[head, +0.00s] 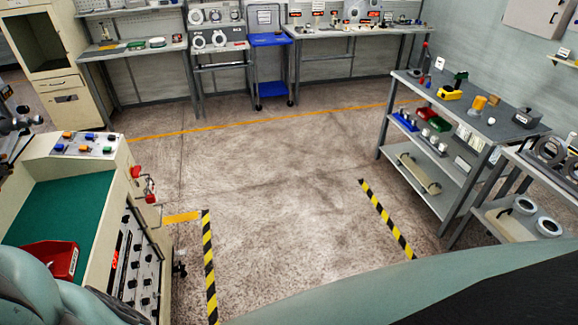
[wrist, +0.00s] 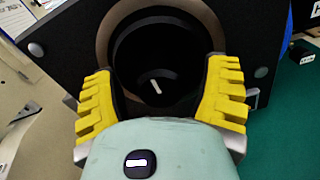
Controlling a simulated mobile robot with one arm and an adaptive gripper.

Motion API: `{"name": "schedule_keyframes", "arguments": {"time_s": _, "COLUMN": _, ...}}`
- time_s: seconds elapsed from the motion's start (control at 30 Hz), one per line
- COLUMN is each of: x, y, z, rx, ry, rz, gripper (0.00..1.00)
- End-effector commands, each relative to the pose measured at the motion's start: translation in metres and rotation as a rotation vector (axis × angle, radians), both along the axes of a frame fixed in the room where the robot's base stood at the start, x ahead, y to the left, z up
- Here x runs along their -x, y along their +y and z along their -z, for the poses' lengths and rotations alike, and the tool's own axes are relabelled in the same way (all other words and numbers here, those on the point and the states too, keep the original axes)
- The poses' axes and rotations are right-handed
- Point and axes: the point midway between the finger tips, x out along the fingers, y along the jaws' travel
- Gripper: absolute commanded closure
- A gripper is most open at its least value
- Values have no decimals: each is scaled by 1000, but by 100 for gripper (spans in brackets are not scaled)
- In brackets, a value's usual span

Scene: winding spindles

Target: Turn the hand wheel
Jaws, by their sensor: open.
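In the wrist view, my gripper (wrist: 162,78) is open, with one yellow ribbed finger on each side of a dark round part (wrist: 150,50), which looks like a wheel or large knob. A short white mark shows on its dark face. A brownish ring surrounds it on a black panel (wrist: 240,20). I cannot tell whether the fingers touch the round part, or whether it is the hand wheel. In the head view, my gripper is out of sight.
A workbench with a green top (head: 55,205) stands at left, holding a red bin (head: 50,258). Red handles (head: 145,185) stick out from its side. Striped floor tape (head: 208,260) runs beside it. A grey shelf cart (head: 460,110) stands at right. The middle floor is clear.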

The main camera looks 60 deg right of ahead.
Motion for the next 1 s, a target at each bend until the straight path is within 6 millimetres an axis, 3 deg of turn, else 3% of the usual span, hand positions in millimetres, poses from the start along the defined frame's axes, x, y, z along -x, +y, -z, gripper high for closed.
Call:
{"name": "schedule_keyframes", "arguments": {"time_s": 0.13, "x": 1, "y": 0, "z": 0, "rx": 1, "ry": 0, "rz": -1, "gripper": 22}}
{"name": "schedule_keyframes", "arguments": {"time_s": 0.83, "x": 0, "y": 0, "z": 0, "rx": 1, "ry": 0, "rz": 0, "gripper": 94}}
{"name": "schedule_keyframes", "arguments": {"time_s": 1.0, "x": 0, "y": 0, "z": 1, "rx": -4, "ry": 6, "rz": 1, "gripper": 95}}
